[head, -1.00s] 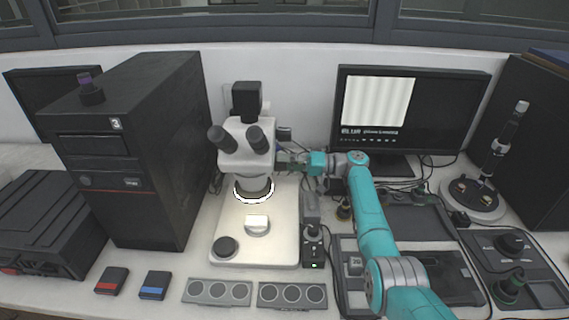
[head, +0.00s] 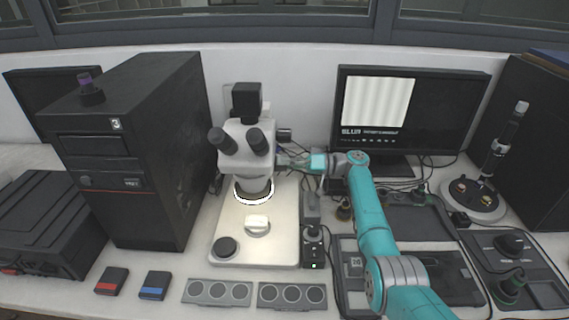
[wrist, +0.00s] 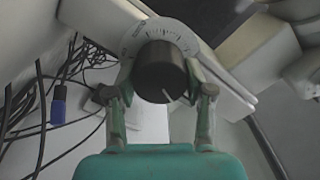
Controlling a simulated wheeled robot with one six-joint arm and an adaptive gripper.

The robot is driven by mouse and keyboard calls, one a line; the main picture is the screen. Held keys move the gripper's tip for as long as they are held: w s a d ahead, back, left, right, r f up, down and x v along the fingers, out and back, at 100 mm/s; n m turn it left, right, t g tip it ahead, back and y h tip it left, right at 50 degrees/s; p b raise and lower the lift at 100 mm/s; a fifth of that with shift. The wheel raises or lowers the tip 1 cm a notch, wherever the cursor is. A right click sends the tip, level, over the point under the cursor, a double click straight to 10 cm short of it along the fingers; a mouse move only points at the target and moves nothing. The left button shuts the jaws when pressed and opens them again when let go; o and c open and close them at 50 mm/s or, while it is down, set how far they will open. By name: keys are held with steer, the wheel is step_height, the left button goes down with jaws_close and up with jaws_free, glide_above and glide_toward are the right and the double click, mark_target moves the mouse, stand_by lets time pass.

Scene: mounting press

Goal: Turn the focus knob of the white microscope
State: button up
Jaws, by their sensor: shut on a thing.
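The white microscope (head: 232,158) stands left of centre in the head view, with black eyepieces and a lit ring under its head. Its focus knob (wrist: 160,70) shows in the wrist view as a black cylinder with a pale mark, in front of a white graduated dial (wrist: 182,36). My gripper (head: 284,160) reaches the microscope's right side from the right. In the wrist view my gripper (wrist: 160,93) has one finger on each side of the knob and is shut on it. The knob is hidden behind my gripper in the head view.
A black computer tower (head: 140,150) stands left of the microscope. A monitor (head: 410,110) is behind my arm. Loose cables (wrist: 75,75) hang at the left in the wrist view.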

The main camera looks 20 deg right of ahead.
steer(key=shift+f, duration=0.15)
steer(key=o, duration=1.2)
steer(key=shift+c, duration=0.2)
steer(key=v, duration=1.2)
